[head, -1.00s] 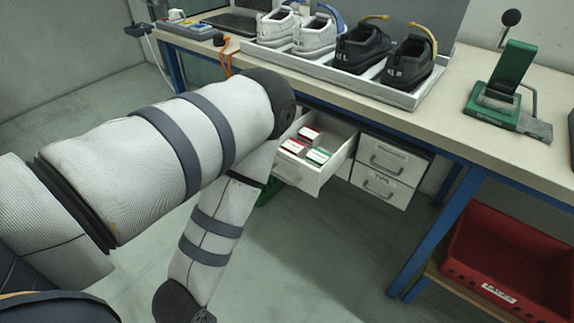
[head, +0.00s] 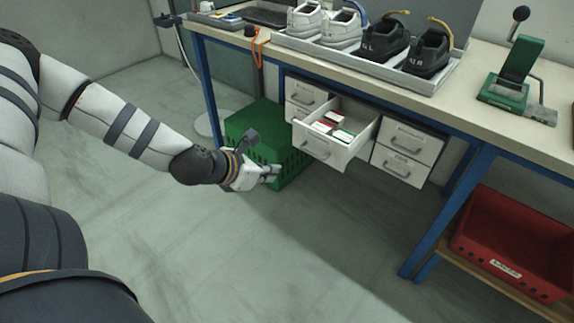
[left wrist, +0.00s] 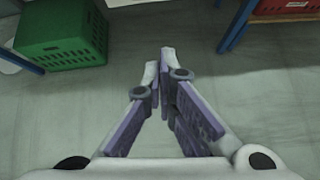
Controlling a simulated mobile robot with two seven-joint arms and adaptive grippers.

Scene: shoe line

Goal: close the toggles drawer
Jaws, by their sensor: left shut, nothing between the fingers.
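The open drawer (head: 325,148) sticks out from under the workbench in the head view, with small red-and-white and green-and-white boxes (head: 334,125) inside. I cannot read a label on its front. My left gripper (head: 274,174) is shut and empty, to the left of the drawer front and a little lower, apart from it. In the left wrist view its fingers (left wrist: 166,62) meet at the tips over bare floor; the drawer does not show there. My right gripper is not in view.
Closed drawers (head: 408,140) flank the open one. A green crate (head: 240,130) stands on the floor behind my left gripper. A red bin (head: 480,255) sits on a low shelf at right. The workbench (head: 380,93) carries a shoe tray and a green press (head: 515,75). Floor in front is clear.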

